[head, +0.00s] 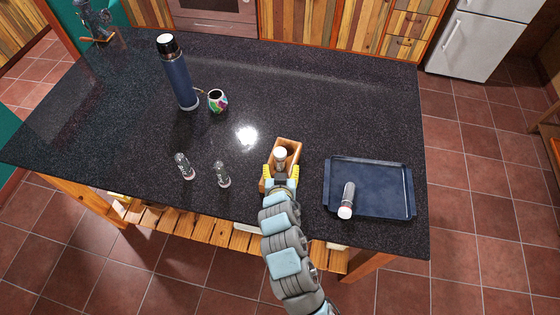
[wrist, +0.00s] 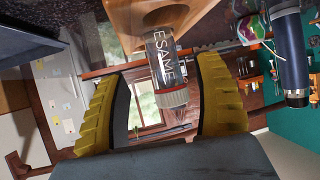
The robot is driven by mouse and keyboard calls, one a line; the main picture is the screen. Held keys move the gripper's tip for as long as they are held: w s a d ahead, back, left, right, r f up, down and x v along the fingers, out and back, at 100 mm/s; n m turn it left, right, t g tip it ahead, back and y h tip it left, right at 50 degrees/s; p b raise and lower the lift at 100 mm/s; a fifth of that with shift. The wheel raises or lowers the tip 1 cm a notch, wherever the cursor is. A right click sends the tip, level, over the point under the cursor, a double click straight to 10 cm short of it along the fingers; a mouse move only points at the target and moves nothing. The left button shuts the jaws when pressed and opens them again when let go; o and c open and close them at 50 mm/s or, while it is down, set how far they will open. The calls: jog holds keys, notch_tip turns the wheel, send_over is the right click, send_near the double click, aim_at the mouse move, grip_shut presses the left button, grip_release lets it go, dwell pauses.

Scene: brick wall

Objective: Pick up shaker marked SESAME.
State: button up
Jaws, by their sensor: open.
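A clear shaker with a pale cap and lettering reading "ESAME" (wrist: 161,58) shows in the wrist view, its cap end toward me between my gripper's yellow fingers. In the head view its pale top (head: 281,154) shows at the wooden box (head: 292,146), just beyond my gripper (head: 281,170). The box also shows in the wrist view (wrist: 122,24), behind the shaker. My gripper (wrist: 160,78) is open, one finger on each side of the shaker, with a visible gap on both sides. The shaker's lower end is partly hidden at the box.
Another shaker (head: 348,196) lies on the blue tray (head: 385,207) to the right. A blue flask (head: 179,80) and a colourful mug (head: 218,102) stand farther back. The counter's back right is clear.

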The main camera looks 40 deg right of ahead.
aim_at(280, 164)
jog(key=shift+w+p+x, duration=0.2)
jog(key=shift+p+x, duration=0.35)
jog(key=shift+x, duration=1.85)
jog(key=shift+w, duration=0.1)
grip_shut()
